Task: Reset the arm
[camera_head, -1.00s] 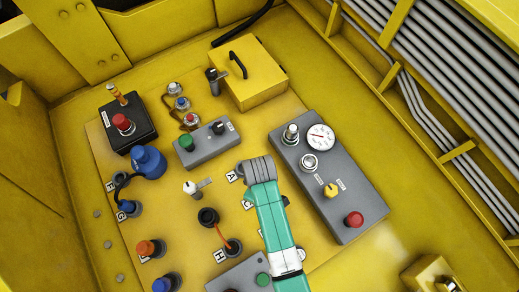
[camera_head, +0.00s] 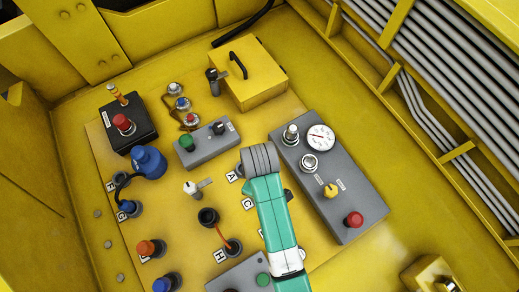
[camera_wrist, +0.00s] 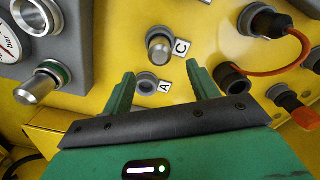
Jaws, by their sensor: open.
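My arm (camera_head: 270,215) shows in the head view as a teal link with a ribbed grey joint, rising from the bottom edge over the middle of the yellow panel. My gripper is hidden there. In the wrist view my gripper (camera_wrist: 161,76) is open with two green fingers and nothing held. Between and beyond the fingers are a small round socket (camera_wrist: 147,83) by label A and a grey metal cylinder fitting (camera_wrist: 160,45) by label C. Whether the fingers touch the panel cannot be told.
Right of the arm stands a grey box with a gauge (camera_head: 321,138) and red button (camera_head: 354,219). Left are a grey switch box (camera_head: 205,145), a blue plug (camera_head: 149,162) and an orange-wired connector (camera_head: 233,247). A yellow handled box (camera_head: 248,80) is behind. Yellow walls surround the panel.

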